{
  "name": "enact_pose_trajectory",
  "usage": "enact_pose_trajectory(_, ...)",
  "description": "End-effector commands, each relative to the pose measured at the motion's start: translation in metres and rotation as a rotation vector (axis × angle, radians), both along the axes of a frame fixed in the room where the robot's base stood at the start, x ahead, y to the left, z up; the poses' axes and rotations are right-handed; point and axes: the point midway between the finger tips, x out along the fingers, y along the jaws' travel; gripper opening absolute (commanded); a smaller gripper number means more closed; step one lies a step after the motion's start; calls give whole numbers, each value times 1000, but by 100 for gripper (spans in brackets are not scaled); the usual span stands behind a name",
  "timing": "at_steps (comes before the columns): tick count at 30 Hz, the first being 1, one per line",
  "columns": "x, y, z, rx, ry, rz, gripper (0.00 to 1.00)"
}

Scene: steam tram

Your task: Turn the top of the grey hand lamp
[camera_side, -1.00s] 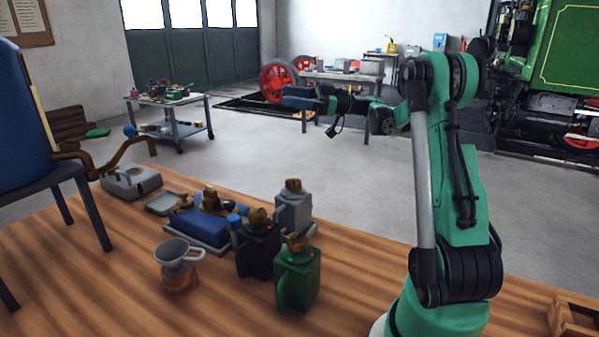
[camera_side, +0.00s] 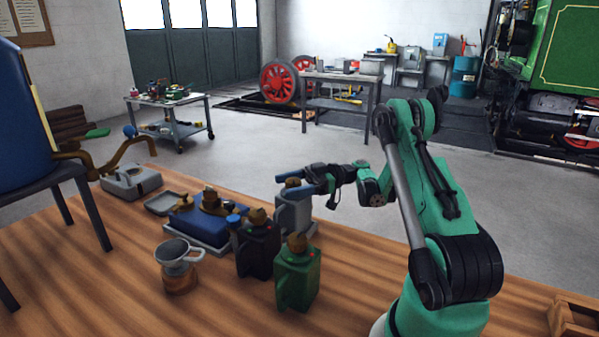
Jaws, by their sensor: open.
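The grey hand lamp (camera_side: 291,217) stands upright on the wooden bench, behind the black and green lamps. Its brass top (camera_side: 292,183) shows only as a small patch between my fingers. My gripper (camera_side: 288,184) comes in from the right, level with that top, with its blue fingers apart. One finger passes on the far side of the top and one on the near side. I cannot tell whether they touch it. The near finger hides part of the lamp's upper edge.
A black lamp (camera_side: 258,252) and a green lamp (camera_side: 297,280) stand close in front. A blue box-like device (camera_side: 205,225) with brass fittings is left of the grey lamp. A funnel-topped copper can (camera_side: 179,274) stands front left. The bench's front middle is clear.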

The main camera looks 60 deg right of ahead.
Motion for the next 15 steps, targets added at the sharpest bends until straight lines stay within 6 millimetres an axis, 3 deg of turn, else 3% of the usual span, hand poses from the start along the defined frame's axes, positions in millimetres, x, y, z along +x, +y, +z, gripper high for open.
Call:
enact_pose_trajectory(5,10,13,0,0,0,2,72)
enact_pose_trajectory(13,11,14,0,0,0,-1,72)
enact_pose_trajectory(15,11,14,0,0,0,-1,52)
